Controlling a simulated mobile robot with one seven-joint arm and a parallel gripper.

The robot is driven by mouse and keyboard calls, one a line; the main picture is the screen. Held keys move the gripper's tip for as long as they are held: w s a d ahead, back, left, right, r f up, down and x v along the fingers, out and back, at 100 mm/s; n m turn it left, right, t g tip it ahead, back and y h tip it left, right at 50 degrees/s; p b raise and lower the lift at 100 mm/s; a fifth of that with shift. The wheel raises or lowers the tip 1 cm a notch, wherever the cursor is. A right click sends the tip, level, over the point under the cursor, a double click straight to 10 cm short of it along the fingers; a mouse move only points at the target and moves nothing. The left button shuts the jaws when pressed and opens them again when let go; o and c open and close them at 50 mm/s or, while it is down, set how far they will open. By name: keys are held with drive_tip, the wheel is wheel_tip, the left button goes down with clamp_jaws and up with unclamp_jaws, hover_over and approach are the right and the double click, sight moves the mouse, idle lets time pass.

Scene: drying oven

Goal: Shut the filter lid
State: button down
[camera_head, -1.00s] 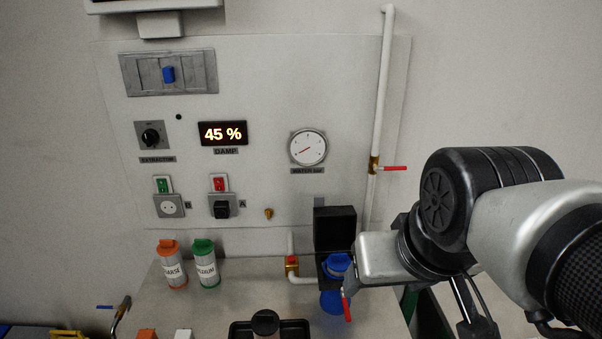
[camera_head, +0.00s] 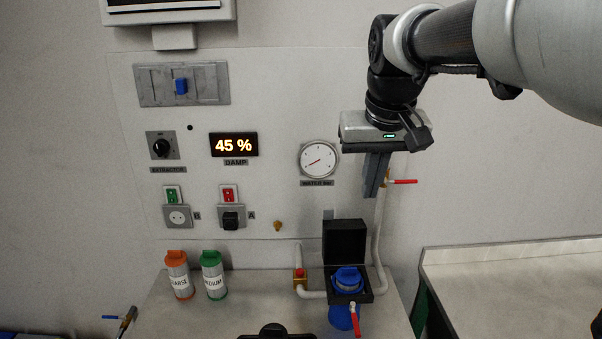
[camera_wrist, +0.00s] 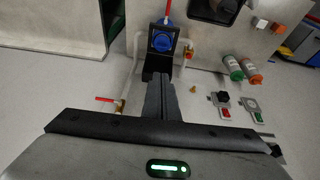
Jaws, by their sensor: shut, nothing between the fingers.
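The filter lid (camera_head: 344,241) is a black square panel standing upright, open, at the back of the black filter housing (camera_head: 368,296). A blue filter cartridge (camera_head: 348,279) sits exposed in the housing and also shows in the wrist view (camera_wrist: 161,41). A blue bowl (camera_head: 341,317) hangs below the housing. My gripper (camera_head: 371,195) is shut and empty, its fingers pointing down, above and slightly right of the lid and apart from it. In the wrist view the fingers (camera_wrist: 161,80) overlap part of the dark lid.
A white pipe with a red-handled valve (camera_head: 402,181) runs just right of the lid. Another red handle (camera_head: 355,320) is in front of the housing. A gauge (camera_head: 318,159) is on the panel behind. Orange (camera_head: 180,276) and green (camera_head: 214,277) canisters stand left.

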drive_tip(key=w+f+g, duration=0.1)
drive_tip(key=w+f, duration=0.3)
drive_tip(key=w, duration=1)
drive_tip(key=g, duration=0.1)
hover_over(343, 234)
wheel_tip(343, 234, down, 8)
drive_tip(key=f, duration=0.4)
drive_tip(key=w+f, duration=0.1)
drive_tip(key=f, duration=0.2)
drive_tip(key=w+f+b, duration=0.1)
drive_tip(key=f, duration=0.2)
drive_tip(key=shift+w+d+f, duration=0.2)
drive_tip(key=shift+d+f, duration=0.05)
drive_tip(key=shift+d, duration=0.15)
drive_tip(key=shift+b, duration=0.45)
